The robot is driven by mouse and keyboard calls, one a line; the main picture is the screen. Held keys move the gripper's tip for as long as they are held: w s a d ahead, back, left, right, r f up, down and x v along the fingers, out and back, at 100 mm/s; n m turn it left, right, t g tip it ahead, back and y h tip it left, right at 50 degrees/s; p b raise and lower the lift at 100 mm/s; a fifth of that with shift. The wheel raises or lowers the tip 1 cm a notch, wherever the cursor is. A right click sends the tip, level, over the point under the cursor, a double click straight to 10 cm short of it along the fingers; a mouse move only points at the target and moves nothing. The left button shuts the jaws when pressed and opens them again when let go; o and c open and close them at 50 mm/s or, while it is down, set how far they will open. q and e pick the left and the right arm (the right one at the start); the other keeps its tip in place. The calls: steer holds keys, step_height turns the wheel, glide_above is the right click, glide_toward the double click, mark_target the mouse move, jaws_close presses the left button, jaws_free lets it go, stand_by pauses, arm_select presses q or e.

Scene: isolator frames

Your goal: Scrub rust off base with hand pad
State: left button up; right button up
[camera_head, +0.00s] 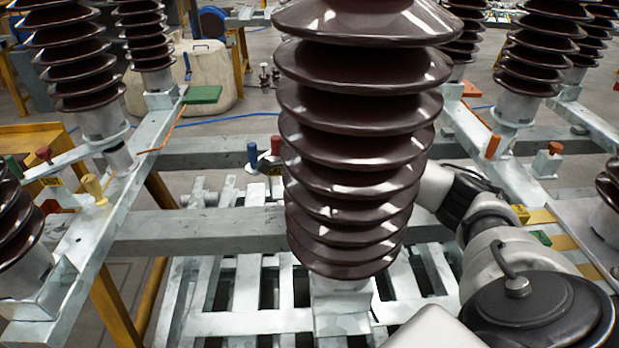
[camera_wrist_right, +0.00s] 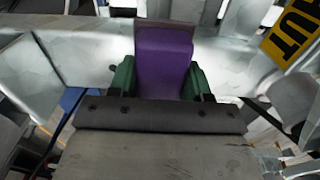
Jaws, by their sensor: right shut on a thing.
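A large brown ribbed insulator (camera_head: 360,130) fills the middle of the head view. It stands on a grey metal base (camera_head: 343,318), whose visible part is below the lowest rib. My right arm comes in from the right and passes behind the insulator, so the insulator hides its gripper there. In the right wrist view my right gripper (camera_wrist_right: 162,82) is shut on a purple hand pad (camera_wrist_right: 163,50), with green fingers on either side. The pad is in front of pale, patchy metal (camera_wrist_right: 75,55); I cannot tell whether they touch. My left gripper is out of view.
Metal crossbeams (camera_head: 200,230) and a slatted frame (camera_head: 225,322) lie around the base. More insulators stand at both sides. A blue-topped tool (camera_head: 253,155) stands on the beam left of the insulator. A yellow lettered sign (camera_wrist_right: 292,32) is at the upper right of the wrist view.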

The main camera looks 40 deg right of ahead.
steer(key=shift+w+a+r+p, duration=0.1)
steer(key=shift+r+p, duration=0.3)
steer(key=shift+r, duration=0.3)
step_height(320, 180, up, 3)
steer(key=shift+f+p, duration=0.2)
steer(key=shift+p, duration=0.75)
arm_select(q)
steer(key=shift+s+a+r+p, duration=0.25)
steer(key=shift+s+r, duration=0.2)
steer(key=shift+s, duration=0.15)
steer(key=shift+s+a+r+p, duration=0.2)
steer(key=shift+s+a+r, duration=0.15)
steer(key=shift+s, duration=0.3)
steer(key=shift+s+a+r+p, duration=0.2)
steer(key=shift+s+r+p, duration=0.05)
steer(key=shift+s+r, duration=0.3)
arm_select(e)
steer(key=shift+r, duration=1.1)
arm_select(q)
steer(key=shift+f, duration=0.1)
